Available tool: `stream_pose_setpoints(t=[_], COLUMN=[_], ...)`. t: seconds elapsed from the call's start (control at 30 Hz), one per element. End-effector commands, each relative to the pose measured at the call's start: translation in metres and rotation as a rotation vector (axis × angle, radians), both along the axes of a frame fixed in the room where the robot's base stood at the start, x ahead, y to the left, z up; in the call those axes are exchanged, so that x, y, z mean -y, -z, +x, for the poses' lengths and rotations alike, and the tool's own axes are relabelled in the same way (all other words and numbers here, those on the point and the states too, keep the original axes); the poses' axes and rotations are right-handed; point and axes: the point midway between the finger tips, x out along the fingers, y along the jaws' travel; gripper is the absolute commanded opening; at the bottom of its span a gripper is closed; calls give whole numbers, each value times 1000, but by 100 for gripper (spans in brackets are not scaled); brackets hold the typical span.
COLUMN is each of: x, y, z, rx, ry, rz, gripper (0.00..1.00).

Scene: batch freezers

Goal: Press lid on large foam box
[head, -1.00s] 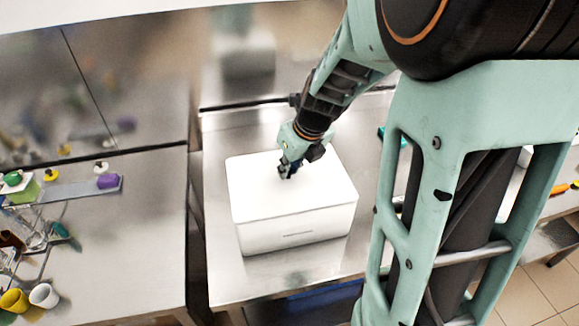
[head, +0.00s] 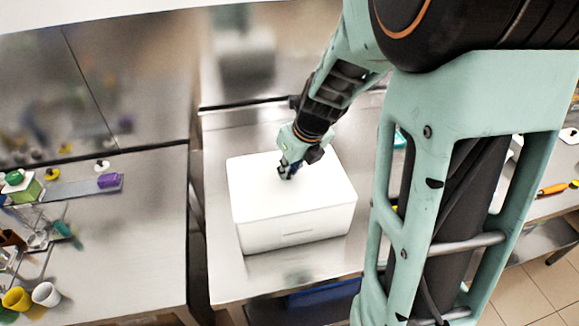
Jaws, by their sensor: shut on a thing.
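The large foam box (head: 290,232) is white and stands on a steel table. Its white lid (head: 258,187) lies flat on top, and a thin seam line runs along the front between lid and box. My gripper (head: 286,175) points down at the lid near its middle, with the dark fingertips close together at the lid's surface. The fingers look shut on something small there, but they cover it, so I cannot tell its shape. The back right part of the lid is partly hidden by my gripper.
The steel table (head: 262,275) has bare room in front of the box. A second steel table (head: 140,230) at left, across a gap, holds a purple item (head: 109,181), a white cup (head: 45,294) and a yellow cup (head: 17,299). A steel back panel rises behind.

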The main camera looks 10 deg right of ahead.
Motion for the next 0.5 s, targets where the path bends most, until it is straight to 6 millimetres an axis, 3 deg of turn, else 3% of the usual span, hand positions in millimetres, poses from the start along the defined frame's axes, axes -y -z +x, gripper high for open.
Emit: stream_pose_setpoints(t=[0.43,0.47,0.5], x=[0,0,0], y=[0,0,0], z=[0,0,0], rx=[1,1,1], ry=[0,0,0], rz=[-1,-1,-1], gripper=[0,18,22])
